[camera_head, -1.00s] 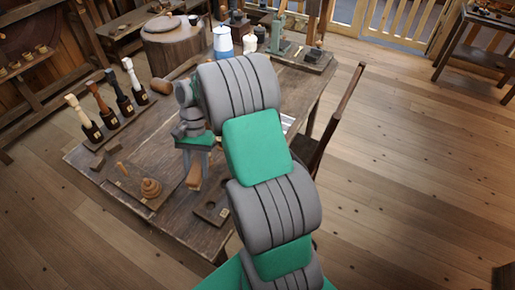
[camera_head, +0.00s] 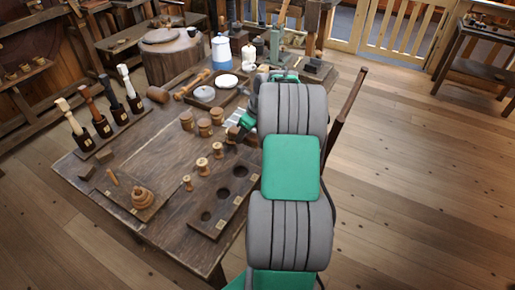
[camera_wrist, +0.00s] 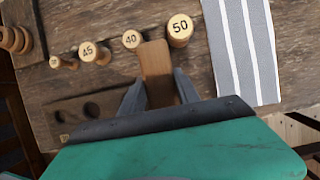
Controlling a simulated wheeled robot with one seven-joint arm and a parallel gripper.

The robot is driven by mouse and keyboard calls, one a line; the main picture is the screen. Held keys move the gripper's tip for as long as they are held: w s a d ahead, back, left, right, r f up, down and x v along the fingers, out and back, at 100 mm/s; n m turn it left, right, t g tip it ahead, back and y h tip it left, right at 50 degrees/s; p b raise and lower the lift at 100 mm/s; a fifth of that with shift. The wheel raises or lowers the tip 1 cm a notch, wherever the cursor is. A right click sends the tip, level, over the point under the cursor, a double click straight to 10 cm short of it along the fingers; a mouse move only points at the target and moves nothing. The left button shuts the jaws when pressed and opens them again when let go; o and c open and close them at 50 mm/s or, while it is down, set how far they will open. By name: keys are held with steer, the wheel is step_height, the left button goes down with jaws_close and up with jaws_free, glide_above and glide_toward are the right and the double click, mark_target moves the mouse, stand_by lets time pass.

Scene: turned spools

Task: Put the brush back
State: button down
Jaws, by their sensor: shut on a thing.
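In the wrist view my gripper (camera_wrist: 159,94) is shut on a flat brown wooden piece (camera_wrist: 157,66), which looks like the brush's handle or back. No bristles show. The piece is above the table between the spool marked 40 (camera_wrist: 131,40) and the spool marked 50 (camera_wrist: 179,29); I cannot tell whether it touches them.
A spool marked 45 (camera_wrist: 93,52) stands left of these. A striped cloth (camera_wrist: 241,50) lies to the right. A board with round hollows (camera_head: 212,225) lies at the table's front.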

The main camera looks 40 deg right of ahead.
steer(key=d+f, duration=0.2)
steer(key=s+d+f, duration=0.1)
steer(key=d+f, duration=0.1)
steer(key=f, duration=0.1)
steer(key=shift+s+d+f, duration=0.1)
steer(key=shift+d+f, duration=0.15)
steer(key=shift+d, duration=0.15)
steer(key=shift+s+d+f+p, duration=0.1)
steer(key=shift+d+f+p, duration=0.05)
steer(key=shift+f, duration=0.8)
steer(key=shift+d+f+p, duration=0.1)
steer(key=shift+f+p, duration=0.05)
steer(key=shift+f, duration=0.75)
steer(key=c, duration=0.9)
jaws_free()
steer(key=shift+f, duration=0.1)
